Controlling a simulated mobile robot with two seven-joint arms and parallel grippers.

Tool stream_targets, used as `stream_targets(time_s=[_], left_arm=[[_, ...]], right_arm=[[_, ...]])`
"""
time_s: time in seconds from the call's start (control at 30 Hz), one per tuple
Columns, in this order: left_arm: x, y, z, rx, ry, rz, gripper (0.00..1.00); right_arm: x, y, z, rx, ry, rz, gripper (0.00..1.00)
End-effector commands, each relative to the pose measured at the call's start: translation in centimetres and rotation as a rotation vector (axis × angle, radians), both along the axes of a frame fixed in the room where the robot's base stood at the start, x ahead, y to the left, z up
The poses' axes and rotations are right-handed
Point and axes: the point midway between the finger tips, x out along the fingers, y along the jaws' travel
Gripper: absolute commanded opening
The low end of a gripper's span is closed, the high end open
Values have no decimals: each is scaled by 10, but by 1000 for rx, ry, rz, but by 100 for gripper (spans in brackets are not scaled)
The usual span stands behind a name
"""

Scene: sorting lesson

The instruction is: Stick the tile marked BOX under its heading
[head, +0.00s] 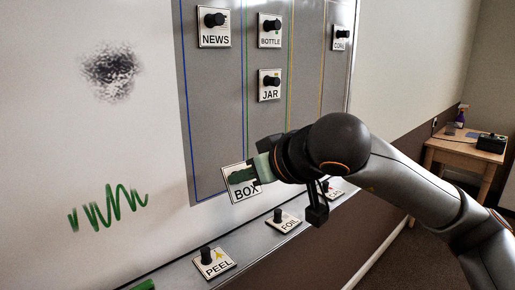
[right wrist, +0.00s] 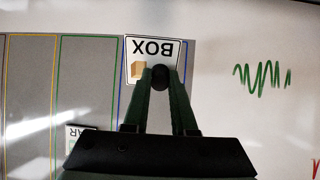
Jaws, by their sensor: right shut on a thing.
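The white BOX tile (head: 241,194) is at the lower end of the blue-outlined column (head: 211,110) on the board. In the right wrist view the BOX tile (right wrist: 152,47) appears upside down, with a brown box picture and a dark knob. My right gripper (head: 258,170) is shut on that knob; its fingertips also show in the right wrist view (right wrist: 160,80). I cannot tell whether the tile touches the board. The column headings are out of view. My left gripper is not in view.
The NEWS tile (head: 214,29) is high in the blue column. BOTTLE (head: 270,33) and JAR (head: 270,88) tiles are in the green one, another tile (head: 341,39) farther right. PEEL (head: 214,264) and FOIL (head: 286,222) tiles sit on the ledge; another is partly hidden. The blue column's middle is clear.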

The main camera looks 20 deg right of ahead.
Motion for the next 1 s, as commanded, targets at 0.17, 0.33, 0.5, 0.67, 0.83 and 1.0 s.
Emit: stream_targets(time_s=[0.17,0.33,0.5,0.67,0.83,1.0], left_arm=[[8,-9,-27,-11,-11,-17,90],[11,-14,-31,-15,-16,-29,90],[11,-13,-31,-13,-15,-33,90],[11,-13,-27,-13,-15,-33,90],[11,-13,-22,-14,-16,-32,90],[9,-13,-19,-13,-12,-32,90]], right_arm=[[-5,-7,80,114,-363,69,0],[-21,-14,130,159,-497,81,0],[-24,-16,145,172,-526,81,0],[-12,-11,145,172,-523,82,0],[7,-4,145,173,-519,81,0],[27,3,145,171,-520,81,0]])
